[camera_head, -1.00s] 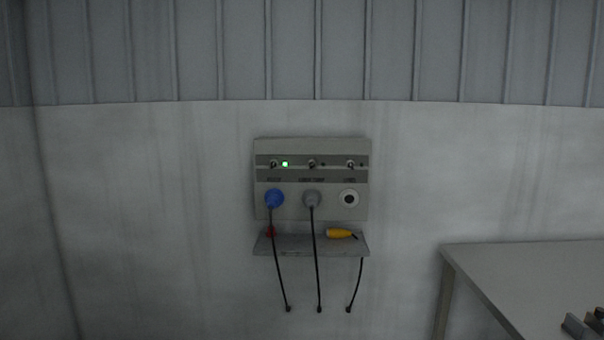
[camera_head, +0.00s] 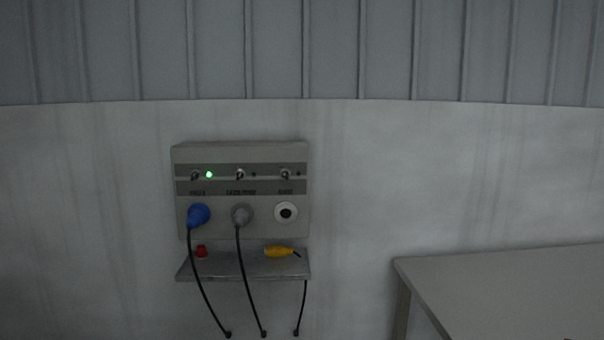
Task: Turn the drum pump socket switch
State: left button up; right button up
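A grey socket panel (camera_head: 240,155) is fixed to the wall, left of the middle. It carries a row of three toggle switches: a left switch (camera_head: 195,176), a middle switch (camera_head: 240,175) and a right switch (camera_head: 285,174). The labels below are too blurred to read surely; the middle one looks like two words. A blue plug (camera_head: 198,215) sits in the left socket and a grey plug (camera_head: 242,215) in the middle one. The right socket (camera_head: 286,212) is empty. Neither gripper shows.
A shelf (camera_head: 240,271) under the panel bears a yellow connector (camera_head: 279,252) and a red item (camera_head: 201,252). Black cables (camera_head: 249,290) hang below. A grey table (camera_head: 510,285) stands at the lower right. The space before the panel looks clear.

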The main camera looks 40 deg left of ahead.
aim_at(240, 175)
jog(key=u, duration=0.3)
jog(key=i, duration=0.95)
jog(key=u, duration=0.65)
